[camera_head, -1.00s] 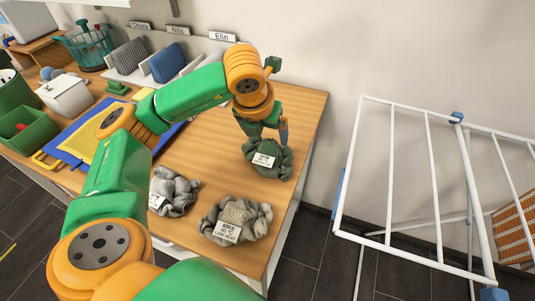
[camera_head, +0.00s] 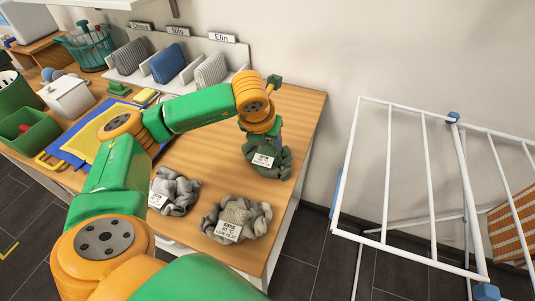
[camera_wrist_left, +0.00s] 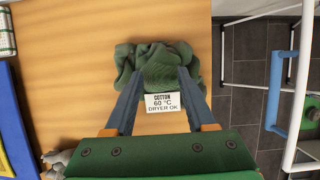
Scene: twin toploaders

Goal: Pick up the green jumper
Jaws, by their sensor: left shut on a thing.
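The green jumper (camera_head: 270,162) lies crumpled near the right end of the wooden table, with a white care label on its front edge. In the left wrist view the jumper (camera_wrist_left: 158,57) shows its label reading cotton, 60 °C, dryer OK. My left gripper (camera_wrist_left: 157,82) is over it, its two blue fingers converging on the cloth just behind the label, shut on the jumper. In the head view the fingertips are hidden in the cloth under the wrist. The jumper appears to rest on the table. My right gripper is not in view.
Two grey crumpled garments (camera_head: 174,191) (camera_head: 237,218) with labels lie nearer on the table (camera_head: 211,150). A labelled divider rack (camera_head: 168,64) stands behind. A blue and yellow folding board (camera_head: 97,131) is left. A white drying rack (camera_head: 424,170) stands right, beyond the table edge.

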